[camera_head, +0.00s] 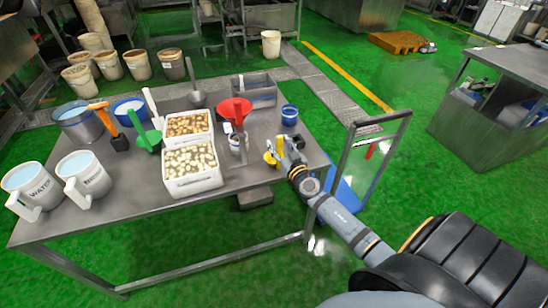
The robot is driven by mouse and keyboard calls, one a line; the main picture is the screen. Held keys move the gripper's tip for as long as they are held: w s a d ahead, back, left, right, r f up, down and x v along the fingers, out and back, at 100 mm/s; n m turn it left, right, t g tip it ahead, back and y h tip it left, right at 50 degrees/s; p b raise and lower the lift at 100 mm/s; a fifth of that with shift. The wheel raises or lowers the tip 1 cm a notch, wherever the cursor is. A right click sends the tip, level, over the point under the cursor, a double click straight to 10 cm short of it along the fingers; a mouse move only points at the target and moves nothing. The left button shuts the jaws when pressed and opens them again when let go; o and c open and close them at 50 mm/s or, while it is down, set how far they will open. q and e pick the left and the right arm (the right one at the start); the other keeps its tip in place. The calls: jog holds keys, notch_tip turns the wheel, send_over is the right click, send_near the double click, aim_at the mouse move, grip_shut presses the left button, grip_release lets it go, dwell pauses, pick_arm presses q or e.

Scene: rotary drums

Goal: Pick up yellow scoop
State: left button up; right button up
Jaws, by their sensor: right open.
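The yellow scoop (270,158) is at the right part of the metal table (130,190), near its right front edge. My right gripper (283,154) is right beside the scoop, with its arm coming in from the lower right. The gripper partly hides the scoop. The jaws are open; the picture is too small to tell whether they touch the scoop. My left gripper is not in view.
A red funnel (235,110) in a small metal pot and a blue container (289,115) stand near the gripper. White boxes of mushrooms (192,185) are left of it. Two white jugs (85,178) stand at the left. A blue cart (352,200) is right of the table.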

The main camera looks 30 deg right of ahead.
jog(key=shift+w+f, duration=0.1)
jog(key=shift+w, duration=0.25)
jog(key=shift+s, duration=0.15)
jog(key=shift+c, duration=1)
grip_shut()
jog(key=shift+r, duration=0.2)
